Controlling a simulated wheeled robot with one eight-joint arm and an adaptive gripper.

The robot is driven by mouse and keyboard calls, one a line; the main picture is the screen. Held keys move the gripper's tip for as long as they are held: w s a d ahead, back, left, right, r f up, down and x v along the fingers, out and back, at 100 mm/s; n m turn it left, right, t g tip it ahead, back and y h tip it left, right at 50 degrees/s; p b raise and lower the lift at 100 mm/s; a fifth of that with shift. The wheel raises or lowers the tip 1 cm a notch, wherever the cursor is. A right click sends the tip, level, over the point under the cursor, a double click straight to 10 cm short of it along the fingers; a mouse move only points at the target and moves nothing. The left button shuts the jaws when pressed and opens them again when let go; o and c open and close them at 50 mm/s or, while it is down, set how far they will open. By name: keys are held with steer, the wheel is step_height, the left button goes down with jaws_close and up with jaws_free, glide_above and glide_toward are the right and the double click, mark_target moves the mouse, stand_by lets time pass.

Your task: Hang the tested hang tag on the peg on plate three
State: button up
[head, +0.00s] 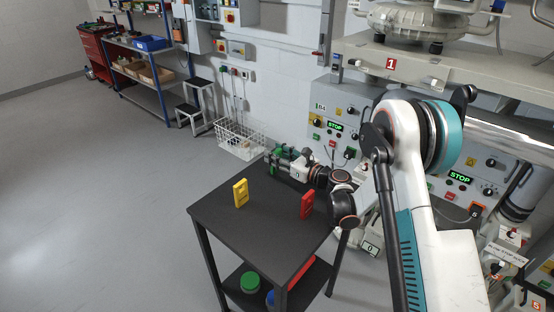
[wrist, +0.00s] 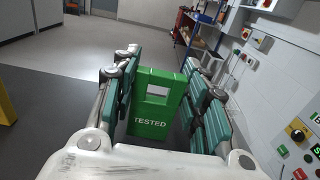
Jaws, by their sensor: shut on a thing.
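The green tested hang tag (wrist: 150,122) shows in the wrist view, upright between the fingers, with the word TESTED on its front and a square opening above. My gripper (wrist: 155,95) is shut on it. In the head view my gripper (head: 280,157) is at the far right side of the black table, over or just beyond its edge; the tag is hard to make out there among the green finger pads. I cannot identify plate three or its peg in either view.
A yellow tag (head: 240,193) and a red tag (head: 307,206) stand on the black table (head: 262,240). A green-lidded container (head: 250,282) is on its lower shelf. Grey control panels (head: 338,118) and machinery line the right. A white wire basket (head: 238,140) stands behind. Floor at left is clear.

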steer(key=shift+f, duration=0.35)
steer(key=shift+f, duration=0.15)
steer(key=o, duration=0.9)
steer(key=shift+c, duration=0.2)
